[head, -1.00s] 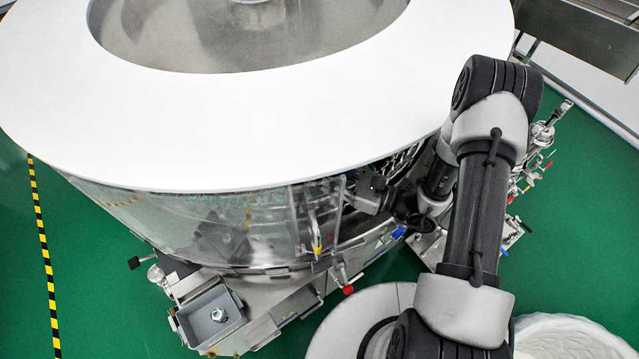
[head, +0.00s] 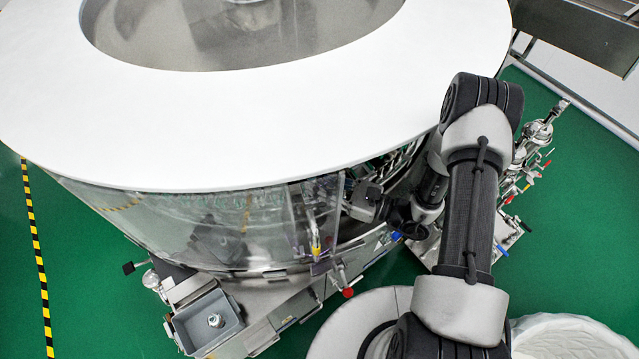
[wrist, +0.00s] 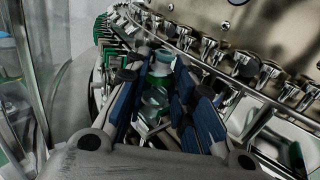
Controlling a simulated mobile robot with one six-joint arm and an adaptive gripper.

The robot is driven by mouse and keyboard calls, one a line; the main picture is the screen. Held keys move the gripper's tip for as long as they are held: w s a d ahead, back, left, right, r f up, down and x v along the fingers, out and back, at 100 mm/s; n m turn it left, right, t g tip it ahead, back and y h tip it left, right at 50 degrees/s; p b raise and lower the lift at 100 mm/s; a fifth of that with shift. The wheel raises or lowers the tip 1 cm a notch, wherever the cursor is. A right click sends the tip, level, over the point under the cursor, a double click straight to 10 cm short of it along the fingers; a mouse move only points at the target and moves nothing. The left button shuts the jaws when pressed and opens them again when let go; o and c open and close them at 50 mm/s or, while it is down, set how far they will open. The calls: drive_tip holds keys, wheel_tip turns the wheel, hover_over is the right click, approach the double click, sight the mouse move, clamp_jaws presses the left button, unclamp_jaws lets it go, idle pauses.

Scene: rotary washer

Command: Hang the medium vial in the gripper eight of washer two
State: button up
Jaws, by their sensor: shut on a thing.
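My gripper (wrist: 156,84) has blue-lined fingers and is shut on a clear, green-tinted glass vial (wrist: 155,98). The vial is partly hidden between the fingers. In the head view my gripper (head: 362,203) is at the opening in the washer's side, just under the white top, and the vial cannot be made out. The rotary washer (head: 330,140) has a wide white ring top and clear side panels. In the wrist view a curved row of metal washer grippers (wrist: 210,48) runs just beyond and right of the vial. Their numbers are not readable.
A clear panel (wrist: 32,80) stands left of my gripper. Green-tipped parts (wrist: 108,40) line the rim at upper left. Yellow and red-tipped fittings (head: 316,243) and a grey box (head: 210,318) are on the washer's front. Pipework with valves (head: 525,160) stands at right.

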drive_tip(key=o, duration=0.5)
drive_tip(key=shift+s+f, duration=0.15)
drive_tip(key=shift+f, duration=0.35)
drive_tip(key=shift+r, duration=0.1)
drive_tip(key=shift+r+p, duration=0.3)
drive_tip(key=shift+p, duration=0.15)
drive_tip(key=v, duration=0.4)
drive_tip(key=p+v, duration=0.1)
drive_tip(key=v, duration=0.7)
drive_tip(key=shift+r, duration=0.35)
